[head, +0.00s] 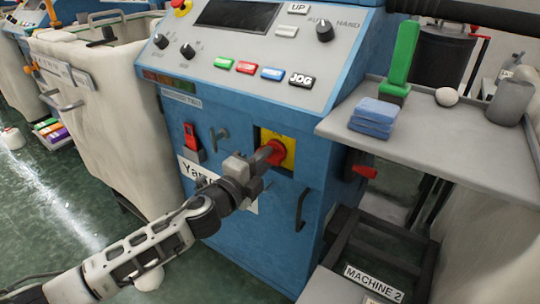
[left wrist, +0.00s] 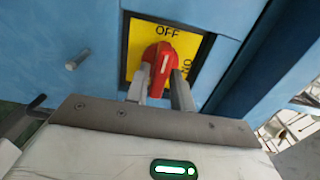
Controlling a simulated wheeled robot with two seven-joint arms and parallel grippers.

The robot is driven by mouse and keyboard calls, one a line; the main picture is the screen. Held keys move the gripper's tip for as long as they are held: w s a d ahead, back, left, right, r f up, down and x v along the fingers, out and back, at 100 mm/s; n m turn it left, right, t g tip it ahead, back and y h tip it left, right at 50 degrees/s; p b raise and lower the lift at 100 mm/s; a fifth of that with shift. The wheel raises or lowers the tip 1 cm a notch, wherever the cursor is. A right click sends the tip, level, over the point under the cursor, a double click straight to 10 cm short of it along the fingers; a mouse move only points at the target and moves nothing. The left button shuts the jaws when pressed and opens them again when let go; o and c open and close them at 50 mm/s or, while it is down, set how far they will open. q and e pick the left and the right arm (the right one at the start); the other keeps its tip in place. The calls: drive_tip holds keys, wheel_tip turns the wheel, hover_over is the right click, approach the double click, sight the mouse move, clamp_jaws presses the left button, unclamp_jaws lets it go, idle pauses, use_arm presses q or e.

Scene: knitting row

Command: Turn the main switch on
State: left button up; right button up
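The main switch is a red rotary knob (head: 271,152) on a yellow plate (head: 288,146) set in the front of the blue machine cabinet. In the left wrist view the knob (left wrist: 161,62) has a white line pointing up, leaning slightly right, towards the word OFF at the top of the yellow plate (left wrist: 190,45). Lettering that looks like ON is at the plate's right side. My left gripper (head: 262,160) is at the knob; its fingers (left wrist: 160,90) lie on either side and appear closed on it. My right gripper is not in view.
A control panel (head: 250,55) with buttons slopes above. A handle (head: 301,210) is right of and below the switch, and a red lever switch (head: 191,137) is to the left. A grey shelf (head: 440,130) juts out at right, holding blue cloths (head: 372,117). A cream bin (head: 105,110) stands left.

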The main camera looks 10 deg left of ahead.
use_arm(q)
clamp_jaws()
drive_tip(key=m+p, duration=0.1)
drive_tip(key=m, duration=0.2)
drive_tip(key=shift+r, duration=0.1)
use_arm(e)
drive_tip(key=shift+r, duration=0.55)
use_arm(q)
drive_tip(key=shift+m, duration=0.7)
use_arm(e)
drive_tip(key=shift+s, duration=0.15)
use_arm(q)
drive_tip(key=m+p, duration=0.1)
drive_tip(key=m, duration=0.1)
drive_tip(key=shift+m, duration=1.2)
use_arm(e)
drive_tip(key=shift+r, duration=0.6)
